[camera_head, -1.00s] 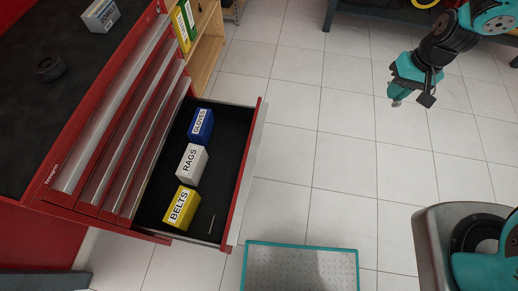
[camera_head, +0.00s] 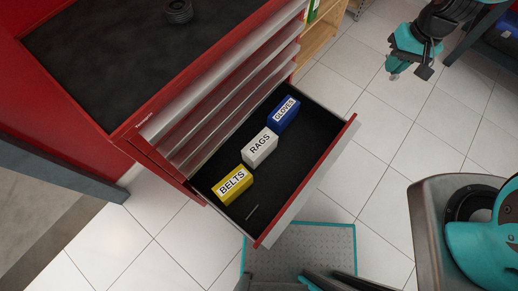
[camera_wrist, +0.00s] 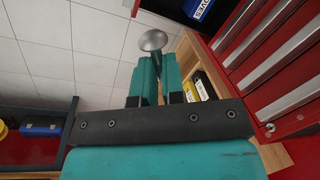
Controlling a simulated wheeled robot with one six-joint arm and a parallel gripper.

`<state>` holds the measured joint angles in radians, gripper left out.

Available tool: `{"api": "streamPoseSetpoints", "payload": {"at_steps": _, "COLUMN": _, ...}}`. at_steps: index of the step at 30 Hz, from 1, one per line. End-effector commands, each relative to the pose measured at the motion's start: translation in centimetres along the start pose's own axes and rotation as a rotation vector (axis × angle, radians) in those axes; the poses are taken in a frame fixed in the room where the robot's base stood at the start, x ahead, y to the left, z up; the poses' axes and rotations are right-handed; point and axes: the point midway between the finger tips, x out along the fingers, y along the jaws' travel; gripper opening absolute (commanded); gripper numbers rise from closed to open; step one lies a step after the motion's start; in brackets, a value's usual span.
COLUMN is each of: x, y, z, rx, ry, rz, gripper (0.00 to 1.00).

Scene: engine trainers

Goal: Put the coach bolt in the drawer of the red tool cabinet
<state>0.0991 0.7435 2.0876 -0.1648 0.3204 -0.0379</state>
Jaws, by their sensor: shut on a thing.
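My gripper (camera_head: 394,72) hangs over the white floor at the upper right of the head view, to the right of the cabinet and clear of it. In the wrist view its teal fingers (camera_wrist: 148,75) are shut on the coach bolt (camera_wrist: 153,40), whose silvery domed head sticks out beyond the fingertips. Most of its shank is hidden between the fingers. The red tool cabinet (camera_head: 128,128) has its bottom drawer (camera_head: 322,167) pulled open. In it are a blue GLOVES box (camera_head: 284,113), a white RAGS box (camera_head: 259,147) and a yellow BELTS box (camera_head: 232,185).
A small thin grey item (camera_head: 252,212) lies on the drawer's black floor near the BELTS box. The drawer floor right of the boxes is bare. A teal-edged grey platform (camera_head: 330,245) is in front of the drawer. A wooden shelf (camera_head: 318,38) stands beyond the cabinet.

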Motion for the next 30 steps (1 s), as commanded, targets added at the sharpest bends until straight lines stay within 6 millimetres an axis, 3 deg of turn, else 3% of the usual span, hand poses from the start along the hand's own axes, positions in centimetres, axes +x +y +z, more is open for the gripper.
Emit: {"api": "streamPoseSetpoints", "payload": {"at_steps": 30, "x": 28.0, "y": -2.7, "z": -2.0, "rx": 0.455, "ry": 0.071, "rz": 0.018, "gripper": 0.0}}
